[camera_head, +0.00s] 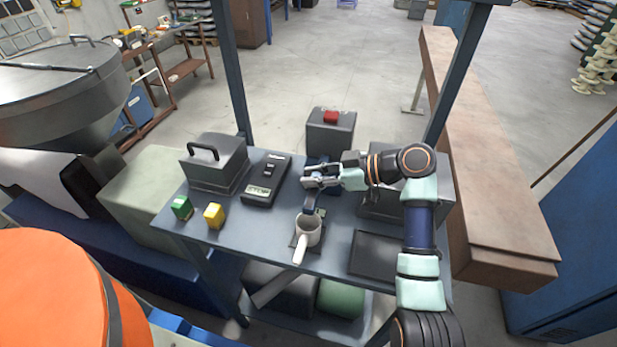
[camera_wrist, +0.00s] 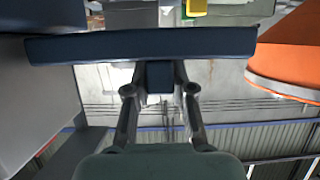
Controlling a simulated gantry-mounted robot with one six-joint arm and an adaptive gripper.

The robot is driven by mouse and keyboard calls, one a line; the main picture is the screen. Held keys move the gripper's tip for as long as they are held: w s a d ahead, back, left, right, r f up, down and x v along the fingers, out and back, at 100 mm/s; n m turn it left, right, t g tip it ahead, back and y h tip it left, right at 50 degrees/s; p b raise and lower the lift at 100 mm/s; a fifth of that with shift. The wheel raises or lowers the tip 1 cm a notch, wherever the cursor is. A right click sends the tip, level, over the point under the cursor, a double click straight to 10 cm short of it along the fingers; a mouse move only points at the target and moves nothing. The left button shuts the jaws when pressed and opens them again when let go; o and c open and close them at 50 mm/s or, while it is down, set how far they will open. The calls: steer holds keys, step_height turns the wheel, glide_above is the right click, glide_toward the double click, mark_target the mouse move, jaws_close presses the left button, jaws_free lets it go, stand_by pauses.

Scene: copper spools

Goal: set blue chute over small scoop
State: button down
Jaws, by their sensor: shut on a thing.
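My gripper (camera_head: 311,182) is shut on a dark blue piece, the blue chute (camera_head: 309,201), above the middle of the table. In the wrist view the chute (camera_wrist: 140,46) is a long bar across the picture, with a small block pinched between my two fingertips (camera_wrist: 160,88). A white cup-shaped scoop (camera_head: 308,232) with a handle toward the front edge stands on a dark square plate (camera_head: 291,243). Part of the chute is hidden by my gripper.
A grey box with a red button (camera_head: 330,118) stands behind. A dark flat panel (camera_head: 377,254) lies right of the scoop.

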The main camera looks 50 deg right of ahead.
steer(key=c, duration=1)
jaws_free()
steer(key=shift+s, duration=0.1)
steer(key=shift+o, duration=0.2)
steer(key=v, duration=1.2)
